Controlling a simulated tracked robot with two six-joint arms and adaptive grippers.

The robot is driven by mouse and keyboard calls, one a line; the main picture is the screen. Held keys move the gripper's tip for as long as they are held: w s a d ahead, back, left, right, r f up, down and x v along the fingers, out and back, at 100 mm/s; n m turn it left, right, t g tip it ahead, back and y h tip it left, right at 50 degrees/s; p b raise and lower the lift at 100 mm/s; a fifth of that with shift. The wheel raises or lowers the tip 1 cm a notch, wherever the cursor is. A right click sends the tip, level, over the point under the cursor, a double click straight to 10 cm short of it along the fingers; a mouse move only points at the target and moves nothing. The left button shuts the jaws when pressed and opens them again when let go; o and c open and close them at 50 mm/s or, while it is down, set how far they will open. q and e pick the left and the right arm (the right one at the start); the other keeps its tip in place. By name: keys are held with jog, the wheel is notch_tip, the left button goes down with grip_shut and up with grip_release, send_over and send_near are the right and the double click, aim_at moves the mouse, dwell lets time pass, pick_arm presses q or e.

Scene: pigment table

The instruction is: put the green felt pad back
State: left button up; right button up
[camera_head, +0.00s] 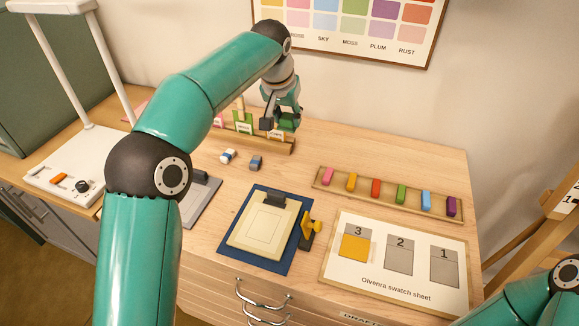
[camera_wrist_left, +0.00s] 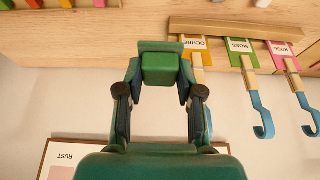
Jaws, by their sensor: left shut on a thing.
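My left gripper (camera_head: 284,118) is at the back of the table, above the right end of the wooden rack (camera_head: 288,145). It is shut on a green block, which I take for the green felt pad (camera_head: 288,120). In the left wrist view the green felt pad (camera_wrist_left: 160,68) sits between the fingertips of the left gripper (camera_wrist_left: 160,78). The rack (camera_wrist_left: 225,25) shows there beside the pad, with tags reading OCHRE, MOSS and ROSE. I cannot tell whether the pad touches anything beyond the fingers. My right gripper is out of view.
Two small blue-and-white pieces (camera_head: 256,162) lie in front of the rack. A tray of coloured sticks (camera_head: 330,187) and a swatch sheet (camera_head: 455,243) lie to the right. A blue board (camera_head: 236,254) with a cream pad is at the front. Bare wood lies right of the rack.

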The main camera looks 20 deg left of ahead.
pick_arm(q)
notch_tip(320, 180, down, 12)
jog(key=shift+r+b, duration=0.2)
jog(key=shift+b, duration=0.1)
jog(key=shift+f, duration=2.4)
jog(key=o, duration=1)
